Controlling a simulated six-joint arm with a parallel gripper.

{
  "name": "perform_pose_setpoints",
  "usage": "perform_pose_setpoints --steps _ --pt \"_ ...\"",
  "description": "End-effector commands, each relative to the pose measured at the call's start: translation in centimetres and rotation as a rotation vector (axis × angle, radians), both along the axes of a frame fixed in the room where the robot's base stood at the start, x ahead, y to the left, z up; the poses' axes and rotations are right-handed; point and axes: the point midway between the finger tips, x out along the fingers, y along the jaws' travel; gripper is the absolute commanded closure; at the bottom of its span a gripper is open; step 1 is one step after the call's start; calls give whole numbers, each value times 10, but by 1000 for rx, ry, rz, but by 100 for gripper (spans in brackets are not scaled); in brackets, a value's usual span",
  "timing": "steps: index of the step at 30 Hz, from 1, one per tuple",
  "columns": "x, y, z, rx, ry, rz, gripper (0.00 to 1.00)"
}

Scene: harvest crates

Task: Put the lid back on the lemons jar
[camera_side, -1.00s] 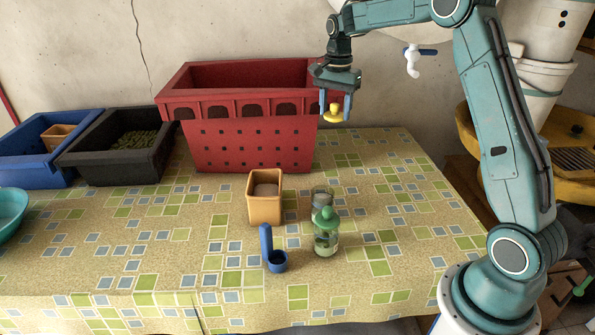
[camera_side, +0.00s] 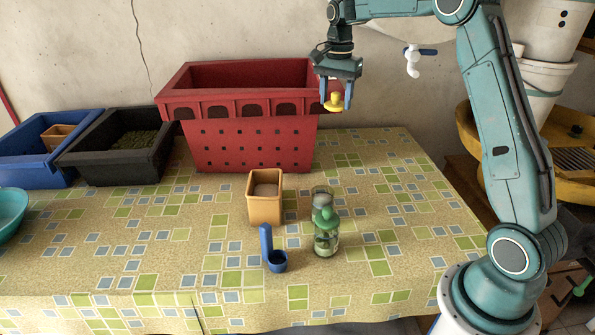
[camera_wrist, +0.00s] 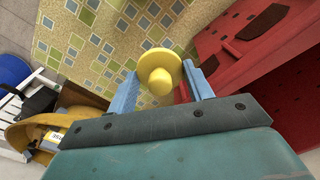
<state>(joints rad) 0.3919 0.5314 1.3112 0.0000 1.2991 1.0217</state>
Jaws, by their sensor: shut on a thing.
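My gripper (camera_side: 335,92) is shut on a yellow lid (camera_side: 334,103) with a round knob, held in the air in front of the red crate's right end. The lid also shows between the blue fingers in the wrist view (camera_wrist: 160,72), knob towards the camera. Well below the gripper, on the table, stands an upright glass jar with a green knobbed lid (camera_side: 326,222). A second clear glass jar (camera_side: 322,193) with something greyish at its top stands close behind it, mostly hidden. I cannot tell from its contents whether it is the lemons jar.
A tan square pot (camera_side: 252,203) and a blue scoop (camera_side: 277,263) stand left of the jars. The large red crate (camera_side: 245,148) is behind, with black (camera_side: 95,172) and blue (camera_side: 33,176) crates at the left. The table right of the jars is clear.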

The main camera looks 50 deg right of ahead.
Motion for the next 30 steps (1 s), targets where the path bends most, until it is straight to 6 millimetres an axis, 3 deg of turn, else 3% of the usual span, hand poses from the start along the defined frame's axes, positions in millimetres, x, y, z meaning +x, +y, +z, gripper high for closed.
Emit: perform_pose_setpoints --steps 8,24,30 --pt "-2 14 -14 0 0 7 70" --pt "-35 90 -87 1 0 39 70" --pt "-48 108 -104 0 -2 46 70"
